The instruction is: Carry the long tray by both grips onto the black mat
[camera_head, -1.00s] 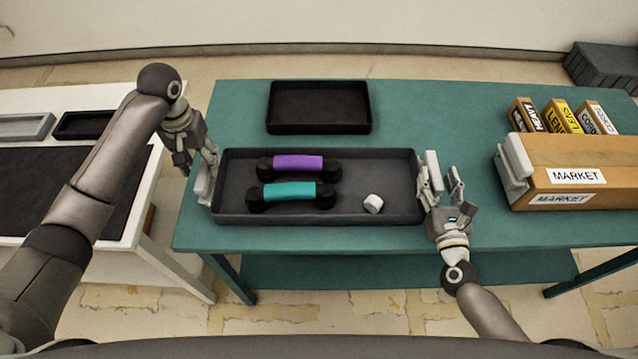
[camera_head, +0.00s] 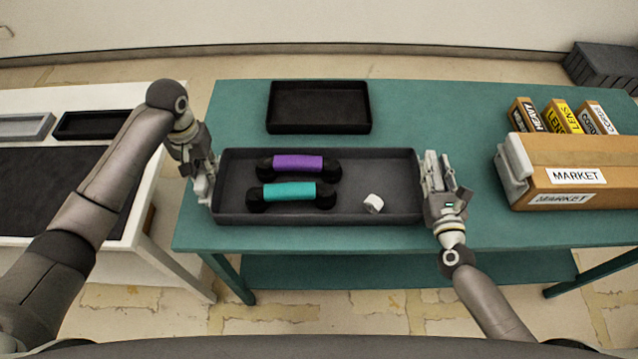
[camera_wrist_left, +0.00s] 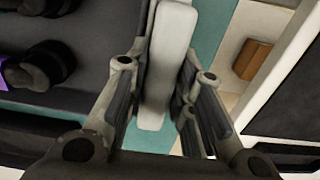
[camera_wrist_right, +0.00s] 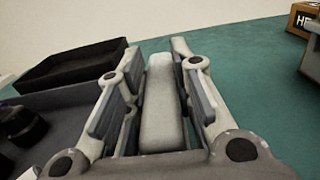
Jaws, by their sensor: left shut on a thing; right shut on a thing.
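The long dark grey tray (camera_head: 350,208) lies on the green table, with a pale grip at each end. It holds a purple handset (camera_head: 298,162), a teal handset (camera_head: 290,191) and a small white block (camera_head: 373,203). My left gripper (camera_head: 208,184) is shut on the left grip, which shows between its fingers in the left wrist view (camera_wrist_left: 168,60). My right gripper (camera_head: 434,172) is shut on the right grip, seen between its fingers in the right wrist view (camera_wrist_right: 163,105). The black mat (camera_head: 45,195) lies on the white table at the left, partly behind my left arm.
A black tray (camera_head: 320,108) stands behind the long tray on the green table (camera_head: 420,110). A cardboard MARKET box (camera_head: 570,165) and several smaller boxes (camera_head: 560,115) stand at the right. A grey tray (camera_head: 22,126) and a black tray (camera_head: 85,124) lie behind the mat. A gap separates the tables.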

